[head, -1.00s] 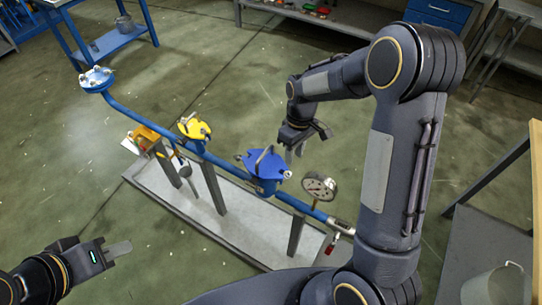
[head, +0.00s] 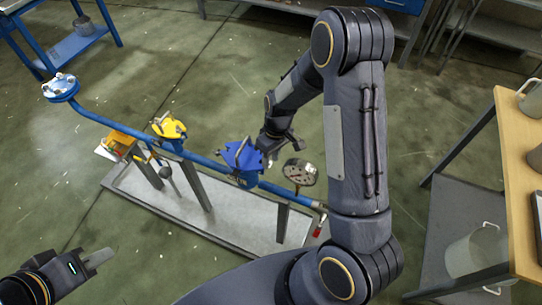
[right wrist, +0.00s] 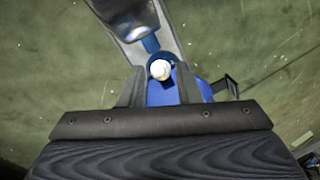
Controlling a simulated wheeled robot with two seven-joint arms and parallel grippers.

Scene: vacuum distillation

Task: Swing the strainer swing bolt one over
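The blue-lidded housing (head: 241,158), which looks like the strainer, sits on the blue pipe in the head view. A bar stands on its lid. My right gripper (head: 271,158) is just right of the lid, pointing down. In the right wrist view, a pale round bolt end (right wrist: 160,69) shows between the tips of my right gripper (right wrist: 161,85), over blue metal (right wrist: 162,94). The fingers stand apart on either side of it, and I see no clear grip. My left gripper (head: 98,258) is at the lower left, away from the pipe; its finger gap is hidden.
A yellow-lidded fitting (head: 169,128) and a blue flange (head: 60,87) lie further left on the pipe. A wooden-topped bench (head: 512,185) is at the right.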

